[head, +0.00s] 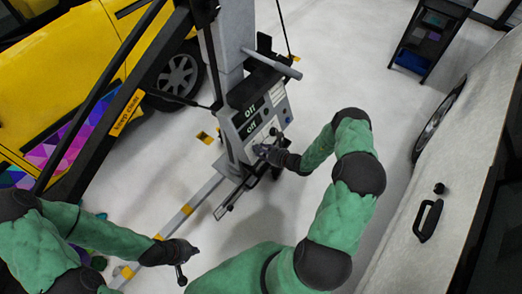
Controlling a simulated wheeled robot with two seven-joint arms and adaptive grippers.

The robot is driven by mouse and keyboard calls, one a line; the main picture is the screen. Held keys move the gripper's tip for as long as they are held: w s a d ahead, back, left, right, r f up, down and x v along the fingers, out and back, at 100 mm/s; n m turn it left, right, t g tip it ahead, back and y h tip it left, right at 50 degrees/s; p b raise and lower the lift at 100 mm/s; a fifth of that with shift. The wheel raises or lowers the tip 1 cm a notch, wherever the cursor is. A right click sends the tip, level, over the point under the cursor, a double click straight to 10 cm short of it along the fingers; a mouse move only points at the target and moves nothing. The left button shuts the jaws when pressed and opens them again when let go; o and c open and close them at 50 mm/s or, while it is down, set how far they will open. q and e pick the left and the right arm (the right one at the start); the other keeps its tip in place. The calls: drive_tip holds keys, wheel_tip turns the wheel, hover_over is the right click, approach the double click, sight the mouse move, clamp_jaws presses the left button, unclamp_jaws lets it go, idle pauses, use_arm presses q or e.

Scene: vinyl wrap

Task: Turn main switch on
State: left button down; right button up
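A grey control box (256,122) stands on the post in the middle of the head view. Its face carries two dark labels that both read "Off", the upper label (250,111) and the lower label (250,128). My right gripper (262,150) is at the lower part of the box's face, below the labels. It covers part of the panel, and I cannot tell whether it touches a switch. My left gripper (181,272) is low in the view, over the floor, away from the box. The fingers of both grippers are too small to read.
A yellow car (60,60) with a coloured wrap stands at the left, behind a dark slanted bar with a "keep clear" label (127,112). A white car (455,170) is at the right. A dark shelf cart (428,40) stands at the back right.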

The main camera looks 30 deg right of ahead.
drive_tip(key=c, duration=0.4)
drive_tip(key=m, duration=0.7)
drive_tip(key=shift+w+d+r+m, duration=0.1)
drive_tip(key=shift+m, duration=0.3)
drive_tip(key=m, duration=0.5)
drive_tip(key=shift+d+m, duration=0.1)
drive_tip(key=shift+m, duration=2.3)
